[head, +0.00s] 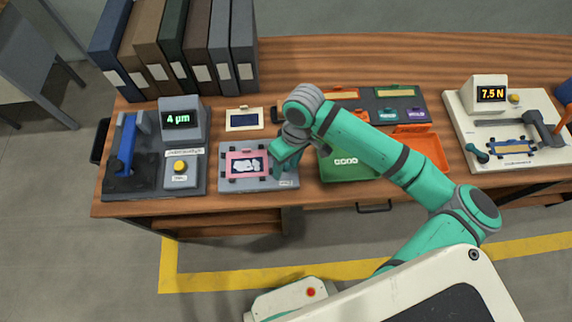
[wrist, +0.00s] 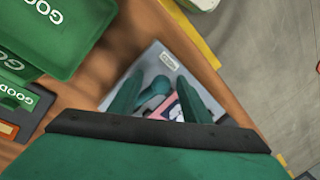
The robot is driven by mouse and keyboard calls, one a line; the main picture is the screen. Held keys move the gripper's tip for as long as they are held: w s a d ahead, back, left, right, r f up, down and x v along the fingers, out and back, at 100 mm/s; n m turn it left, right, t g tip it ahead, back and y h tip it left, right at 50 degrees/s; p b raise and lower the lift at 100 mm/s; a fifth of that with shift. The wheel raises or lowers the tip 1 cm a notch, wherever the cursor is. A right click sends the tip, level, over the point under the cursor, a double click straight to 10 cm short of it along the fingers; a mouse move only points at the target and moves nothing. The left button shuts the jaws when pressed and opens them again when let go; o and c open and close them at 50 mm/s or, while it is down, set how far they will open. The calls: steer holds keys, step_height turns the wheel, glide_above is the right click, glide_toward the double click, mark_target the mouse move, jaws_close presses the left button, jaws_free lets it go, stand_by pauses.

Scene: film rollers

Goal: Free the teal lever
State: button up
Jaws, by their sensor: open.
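A grey fixture plate (head: 228,182) lies near the table's front edge with a pink frame (head: 232,164) on it, holding a dark and white picture. My gripper (head: 277,170) is over the plate's right end, just right of the pink frame. In the wrist view its fingers (wrist: 157,88) are apart, with the teal lever (wrist: 154,92) showing between them. I cannot tell whether they touch it. In the head view my gripper and arm hide this lever. The pink frame (wrist: 174,108) also shows partly in the wrist view, by the right finger.
A green GOOD tray (head: 345,172) and an orange tray (head: 432,148) stand right of the plate. A grey gauge reading 4 µm (head: 180,120) stands left. A white 7.5 N tester (head: 465,120) with another teal lever (head: 476,152) stands far right. Binders (head: 175,45) stand behind.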

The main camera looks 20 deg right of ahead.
steer(key=shift+f, duration=0.1)
jaws_close()
steer(key=shift+w+a, duration=0.1)
steer(key=shift+w, duration=0.05)
stand_by(0.5)
